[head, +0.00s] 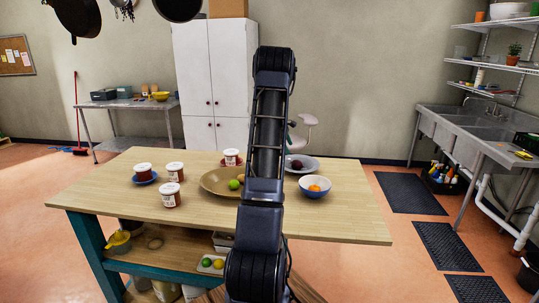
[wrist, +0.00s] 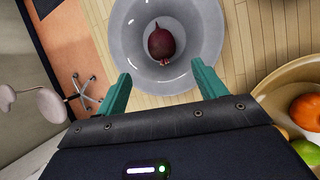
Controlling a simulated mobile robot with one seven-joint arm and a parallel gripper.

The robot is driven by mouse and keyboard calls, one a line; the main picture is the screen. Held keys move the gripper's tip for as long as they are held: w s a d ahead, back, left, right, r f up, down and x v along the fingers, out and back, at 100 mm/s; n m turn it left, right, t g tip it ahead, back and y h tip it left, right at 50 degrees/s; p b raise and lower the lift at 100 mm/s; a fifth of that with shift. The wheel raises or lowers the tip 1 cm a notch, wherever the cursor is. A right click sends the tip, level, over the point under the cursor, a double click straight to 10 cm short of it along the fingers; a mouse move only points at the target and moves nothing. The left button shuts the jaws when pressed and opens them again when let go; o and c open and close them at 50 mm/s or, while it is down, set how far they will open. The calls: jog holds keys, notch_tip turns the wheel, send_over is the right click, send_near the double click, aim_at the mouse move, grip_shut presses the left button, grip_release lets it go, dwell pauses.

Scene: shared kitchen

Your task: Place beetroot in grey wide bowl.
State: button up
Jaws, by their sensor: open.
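The dark red beetroot (wrist: 161,42) lies in the middle of the grey wide bowl (wrist: 204,22), seen from above in the wrist view. In the head view the beetroot (head: 297,164) shows as a dark shape in the same bowl (head: 312,164), partly covered by my arm, at the table's far side. My gripper (wrist: 160,75) is open, with its two green fingers apart and nothing between them. The fingertips are at the near side of the bowl in the wrist picture, with the beetroot beyond them. My gripper is hidden behind my arm in the head view.
A brown wide bowl (head: 215,182) holds a lime (head: 234,184); the wrist view also shows an orange (wrist: 305,108) in it. A blue-white bowl (head: 328,187) with an orange fruit stands at right. Several jars stand on the table's left. The table's right front is clear.

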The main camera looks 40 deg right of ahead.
jog(key=s+a+r+m+t, duration=0.1)
jog(key=s+a+r, duration=0.1)
jog(key=a+r, duration=0.65)
jog(key=s+a+r+m+t, duration=0.15)
jog(key=a+r, duration=0.25)
jog(key=a, duration=1)
jog(key=s+a+r+m+t, duration=0.1)
jog(key=s+a+r, duration=0.2)
jog(key=a+r, duration=0.55)
jog(key=s+a+f+m+t+y, duration=0.1)
jog(key=s+a+f+m+y, duration=0.1)
jog(key=s+a, duration=1)
jog(key=s+a+f+m+t+y, duration=0.2)
jog(key=s+a, duration=1)
jog(key=a, duration=0.2)
jog(key=shift+s+f+y, duration=0.15)
jog(key=shift+s+y, duration=0.15)
jog(key=shift+a, duration=0.1)
